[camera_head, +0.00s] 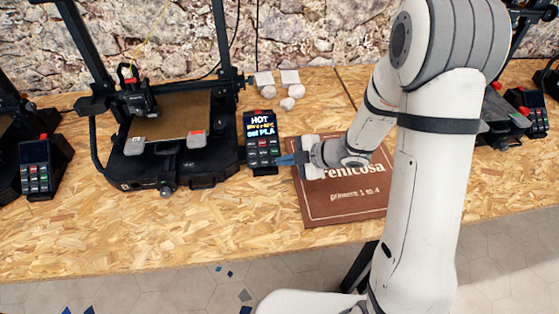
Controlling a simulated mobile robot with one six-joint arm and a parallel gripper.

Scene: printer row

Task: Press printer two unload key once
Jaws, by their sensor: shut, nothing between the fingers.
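A black printer (170,130) with a brown bed stands left of centre on the wooden bench. A control box (260,133) with a lit screen and several small keys stands at its right side. The screen shows "HOT" and further text ending in "PLA". My gripper (280,160) is shut and empty, its blue fingertips pointing left at the lower keys of this box. I cannot tell whether the tips touch a key. The key labels are too small to read, and the tips may hide some lower right keys.
Another control box (40,165) stands at the left, and one (528,112) at the right. Small white lumps and tags (288,90) lie behind the lit box. The bench front is clear.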

